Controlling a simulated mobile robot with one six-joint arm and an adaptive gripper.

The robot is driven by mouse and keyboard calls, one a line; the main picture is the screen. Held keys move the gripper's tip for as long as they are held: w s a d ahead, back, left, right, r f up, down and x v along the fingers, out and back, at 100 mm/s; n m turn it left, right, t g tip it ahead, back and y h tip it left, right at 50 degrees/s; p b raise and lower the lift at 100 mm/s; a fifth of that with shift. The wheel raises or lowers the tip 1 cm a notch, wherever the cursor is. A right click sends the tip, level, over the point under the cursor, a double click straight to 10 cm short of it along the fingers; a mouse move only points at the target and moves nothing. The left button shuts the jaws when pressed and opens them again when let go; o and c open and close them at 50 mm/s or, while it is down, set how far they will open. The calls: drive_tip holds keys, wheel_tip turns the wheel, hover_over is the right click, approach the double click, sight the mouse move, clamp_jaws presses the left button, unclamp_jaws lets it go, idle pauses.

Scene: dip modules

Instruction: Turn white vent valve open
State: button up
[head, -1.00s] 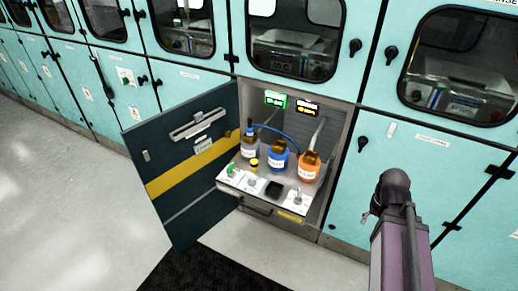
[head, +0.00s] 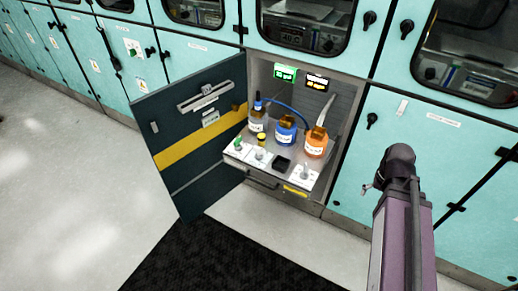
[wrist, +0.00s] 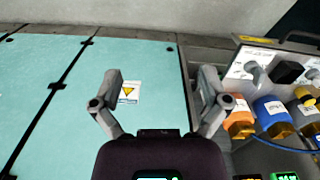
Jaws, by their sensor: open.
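A pull-out shelf panel (head: 249,162) in the open cabinet carries a green knob (head: 239,146) at its left. A pale knob (head: 259,154) and another pale knob (head: 304,173) stand further right, with a black square block (head: 283,163) between them. The label text is too small to read, so I cannot tell which pale knob is the vent valve. The wrist view shows the panel upside down at the right, with a pale knob (wrist: 256,72). My gripper (wrist: 160,88) is open and empty, apart from the panel, in front of a closed teal door.
Grey-white, blue (head: 286,134) and orange (head: 315,143) bottles stand behind the knobs, with a blue tube above. The dark cabinet door (head: 190,160) is swung open at the left. A black mat (head: 225,255) lies on the floor in front.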

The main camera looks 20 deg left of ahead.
drive_tip(key=w+a, duration=0.7)
drive_tip(key=m+b, duration=0.1)
drive_tip(key=m, duration=0.1)
hover_over(259, 148)
drive_tip(key=f, duration=0.2)
drive_tip(key=shift+r, duration=0.25)
drive_tip(key=shift+f+b, duration=0.2)
drive_tip(key=shift+b, duration=0.2)
wheel_tip(259, 148, down, 14)
drive_tip(key=b, duration=1.3)
drive_tip(key=shift+r, duration=0.25)
drive_tip(key=shift+c, duration=0.2)
